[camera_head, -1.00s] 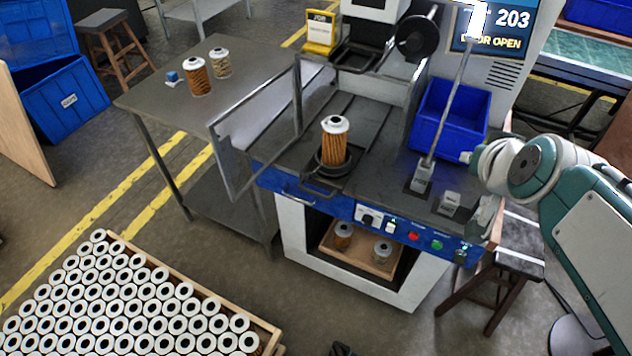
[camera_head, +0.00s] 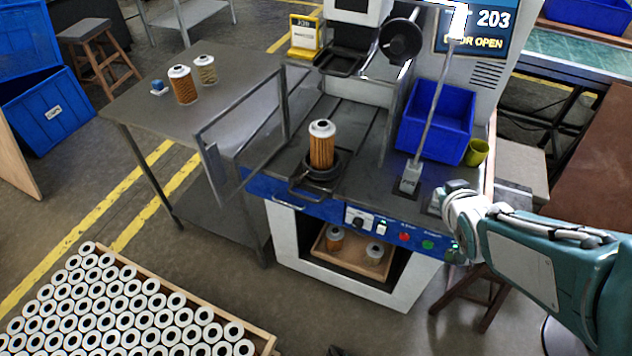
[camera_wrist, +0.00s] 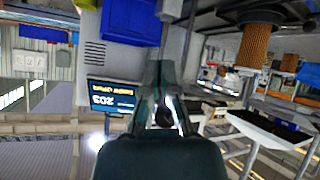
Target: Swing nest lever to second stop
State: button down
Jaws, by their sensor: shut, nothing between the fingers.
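A tall pale lever (camera_head: 432,110) rises from a small labelled grey block on the right of the machine deck and leans right toward its white top. The filter cartridge (camera_head: 321,145), orange-brown with a white cap, stands upright in the dark round nest (camera_head: 322,170); a cartridge also shows upside down in the wrist view (camera_wrist: 253,45). My gripper (camera_head: 445,192) is just right of the lever's base in the head view, its fingers hardly visible there. In the wrist view my gripper (camera_wrist: 163,100) is shut and empty. I cannot tell whether it touches anything.
A blue bin (camera_head: 436,122) and a yellow-green cup (camera_head: 477,152) stand behind the lever. An open framed door (camera_head: 240,135) juts out at the left. Control buttons (camera_head: 404,237) line the front panel. A black handwheel (camera_head: 400,40) hangs above the deck.

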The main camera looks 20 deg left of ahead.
jog(key=w+a+f+n+y, duration=0.1)
jog(key=a+f+n+y, duration=0.1)
jog(key=a+f+y, duration=0.3)
jog(key=n+g+y, duration=0.3)
jog(key=n+y, duration=0.1)
jog(key=y, duration=0.2)
send_near(294, 183)
jog(key=x, duration=0.4)
jog(key=w+x, duration=0.1)
jog(key=x, duration=0.2)
jog(key=shift+d+f, duration=0.2)
jog(key=shift+d, duration=0.05)
jog(key=shift+a+t+h, duration=0.15)
jog(key=shift+t+h, duration=0.15)
jog(key=shift+w+a+m+t+h, duration=0.15)
jog(key=shift+a+m+t+h, duration=0.85)
jog(key=shift+a+m+t, duration=0.4)
jog(key=shift+w+a, duration=0.25)
jog(key=shift+a, duration=0.3)
jog(key=shift+w+a, duration=0.25)
jog(key=shift+a, duration=0.3)
jog(key=shift+w+a, duration=0.1)
jog(key=shift+a, duration=0.05)
